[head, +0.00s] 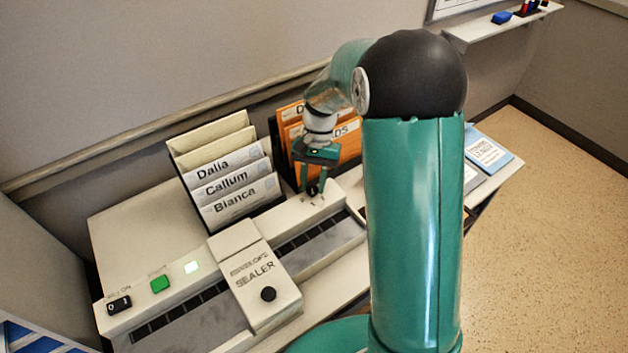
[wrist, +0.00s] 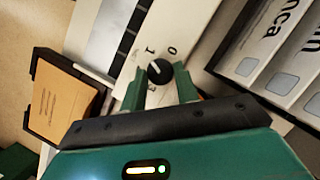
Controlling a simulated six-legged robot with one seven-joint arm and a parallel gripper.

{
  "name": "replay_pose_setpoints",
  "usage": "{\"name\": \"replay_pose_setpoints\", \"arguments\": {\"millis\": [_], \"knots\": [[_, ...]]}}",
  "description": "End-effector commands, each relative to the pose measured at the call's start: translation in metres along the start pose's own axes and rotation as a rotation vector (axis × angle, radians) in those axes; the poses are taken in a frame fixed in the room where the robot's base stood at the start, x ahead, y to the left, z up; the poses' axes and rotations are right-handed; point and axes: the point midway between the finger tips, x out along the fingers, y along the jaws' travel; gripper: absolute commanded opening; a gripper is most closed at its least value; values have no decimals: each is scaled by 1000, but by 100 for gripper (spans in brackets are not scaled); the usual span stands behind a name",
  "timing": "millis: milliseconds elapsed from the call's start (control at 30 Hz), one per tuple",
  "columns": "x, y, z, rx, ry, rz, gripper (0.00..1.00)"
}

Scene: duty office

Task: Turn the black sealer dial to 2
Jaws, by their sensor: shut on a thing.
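The black sealer dial (wrist: 159,72) is round with a pale pointer line and sits on the pale panel of the sealer. In the head view my gripper (head: 315,184) reaches down to the right end of the white sealer (head: 220,243), and the dial there is small and partly covered.
A green button (head: 160,284), a lit lamp (head: 192,267) and a power switch (head: 119,304) are at the left. A file rack (head: 222,170) and orange folders (head: 347,138) stand close behind my gripper.

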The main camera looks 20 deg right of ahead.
Motion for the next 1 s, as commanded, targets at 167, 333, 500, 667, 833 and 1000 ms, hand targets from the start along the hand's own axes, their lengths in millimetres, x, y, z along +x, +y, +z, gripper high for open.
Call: {"name": "replay_pose_setpoints", "arguments": {"millis": [167, 333, 500, 667, 833, 1000], "knots": [[-2, -3, 0, -157, 4, 64, 8], [-1, -4, 0, -307, 3, 126, 8], [-1, -6, 1, -455, 4, 188, 8], [-1, -7, 2, -592, 4, 246, 8], [0, -8, 2, -718, 5, 297, 8], [0, -8, 3, -815, 5, 338, 8]]}}
